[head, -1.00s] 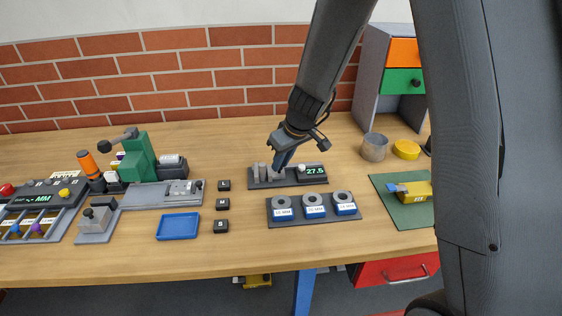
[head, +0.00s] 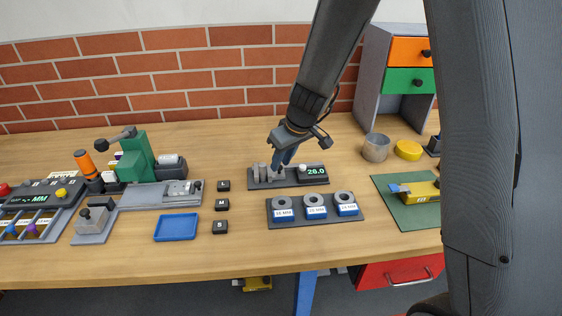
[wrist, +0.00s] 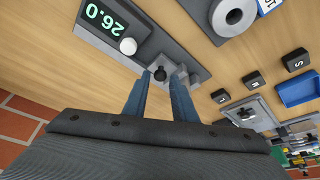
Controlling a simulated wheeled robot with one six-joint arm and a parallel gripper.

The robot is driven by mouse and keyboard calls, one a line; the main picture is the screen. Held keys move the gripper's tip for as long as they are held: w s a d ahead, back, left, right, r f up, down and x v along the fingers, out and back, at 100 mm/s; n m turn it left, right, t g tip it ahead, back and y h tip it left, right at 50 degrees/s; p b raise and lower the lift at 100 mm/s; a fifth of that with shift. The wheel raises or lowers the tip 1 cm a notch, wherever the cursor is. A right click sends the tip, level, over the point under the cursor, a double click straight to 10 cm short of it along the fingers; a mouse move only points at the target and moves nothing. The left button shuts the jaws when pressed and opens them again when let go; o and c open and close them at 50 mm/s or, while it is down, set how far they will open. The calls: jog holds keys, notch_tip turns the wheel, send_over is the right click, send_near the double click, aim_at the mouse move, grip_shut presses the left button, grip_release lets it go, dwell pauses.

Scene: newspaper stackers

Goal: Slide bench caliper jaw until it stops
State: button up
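The bench caliper (head: 256,184) lies on the bench in the middle of the head view, a dark base with grey jaws at its left end and a display (head: 315,171) reading 26.0. In the wrist view its display (wrist: 103,18) also reads 26.0, beside a white button (wrist: 128,46). My gripper (wrist: 161,76) has its two blue fingers on either side of the black knob (wrist: 160,73) of the sliding jaw. A small gap seems to show beside the knob; contact with one finger cannot be made out. In the head view my gripper (head: 282,163) partly hides the jaws.
A tray of ring gauges (head: 315,217) lies just in front of the caliper. Black S, M and L blocks (head: 221,204) and a blue tray (head: 177,227) are to the left. A grey cup (head: 376,147) and yellow ring (head: 408,150) stand to the right.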

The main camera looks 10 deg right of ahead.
jog(key=v, duration=0.7)
jog(key=shift+s+d+r, duration=0.1)
dwell(0.7)
jog(key=s+d+f+m+g+h, duration=0.1)
jog(key=s+d+m, duration=0.2)
jog(key=s, duration=0.6)
jog(key=s+d+f+m+g+h, duration=0.1)
jog(key=s+d+f+m, duration=0.1)
jog(key=s+d, duration=0.5)
jog(key=s+m, duration=0.1)
jog(key=s, duration=0.2)
jog(key=shift+s+d+m, duration=0.25)
jog(key=shift+s+m, duration=0.05)
jog(key=shift+m, duration=0.1)
jog(key=shift+c, duration=0.3)
